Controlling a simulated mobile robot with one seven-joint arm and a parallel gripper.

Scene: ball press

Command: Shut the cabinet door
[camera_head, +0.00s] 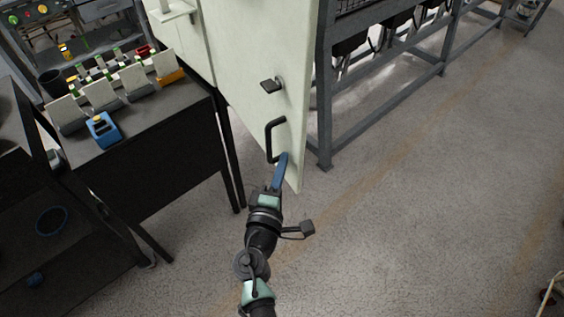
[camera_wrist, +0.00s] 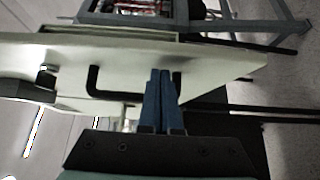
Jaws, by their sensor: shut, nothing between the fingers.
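The cabinet door (camera_head: 240,62) is a pale cream panel standing out from the cabinet at the top of the head view, with its lower edge running down to a corner near the middle. It has a black bar handle (camera_head: 270,140) and a dark latch piece (camera_head: 272,85) above it. My gripper (camera_head: 283,158) has blue fingers pressed together, beside the handle and close to the door face.
A black table (camera_head: 165,135) with bins and a blue box (camera_head: 103,130) stands left of the door. A grey metal frame rack (camera_head: 324,130) stands close behind the door's right edge.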

